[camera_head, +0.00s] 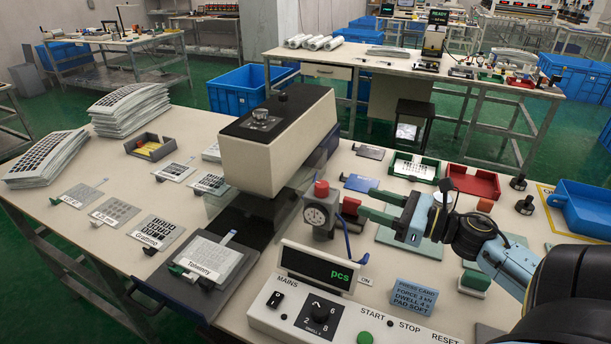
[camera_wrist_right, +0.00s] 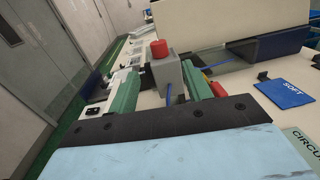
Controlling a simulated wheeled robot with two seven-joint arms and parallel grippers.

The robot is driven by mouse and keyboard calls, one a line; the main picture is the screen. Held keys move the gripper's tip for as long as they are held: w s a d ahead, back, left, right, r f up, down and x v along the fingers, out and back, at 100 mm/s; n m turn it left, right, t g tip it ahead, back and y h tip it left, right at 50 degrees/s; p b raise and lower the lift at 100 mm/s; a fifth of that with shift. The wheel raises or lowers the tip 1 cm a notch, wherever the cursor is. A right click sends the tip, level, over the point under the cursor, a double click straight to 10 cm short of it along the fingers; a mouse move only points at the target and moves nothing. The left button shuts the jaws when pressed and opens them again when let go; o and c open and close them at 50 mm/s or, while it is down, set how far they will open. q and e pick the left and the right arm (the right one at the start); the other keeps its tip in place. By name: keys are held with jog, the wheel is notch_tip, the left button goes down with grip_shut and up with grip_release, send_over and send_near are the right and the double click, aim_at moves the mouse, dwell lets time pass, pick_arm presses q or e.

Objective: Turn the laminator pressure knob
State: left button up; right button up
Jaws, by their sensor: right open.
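A red knob (camera_head: 321,188) tops a small grey block with a round gauge (camera_head: 316,214), at the right side of the cream and black press (camera_head: 290,155). In the right wrist view the red knob (camera_wrist_right: 159,49) stands upright on the grey block (camera_wrist_right: 165,78). My right gripper (camera_head: 366,203) has green fingers, spread and empty. It is right of the knob in the head view, apart from it. In the wrist view the knob and block appear beyond and between the fingertips (camera_wrist_right: 168,84). My left gripper is not in view.
A control box with a "pcs" display (camera_head: 318,269) stands in front of the gauge. A blue hose (camera_head: 345,240) runs down from it. A red block (camera_head: 350,206) sits close beside it. A blue "SOFT" pad (camera_wrist_right: 284,93), red tray (camera_head: 474,182) and blue bin (camera_head: 585,205) lie around.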

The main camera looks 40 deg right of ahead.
aim_at(328, 188)
jog(key=x, duration=1.2)
jog(key=shift+w+a+r, duration=0.1)
jog(key=shift+w+a, duration=0.15)
jog(key=c, duration=0.9)
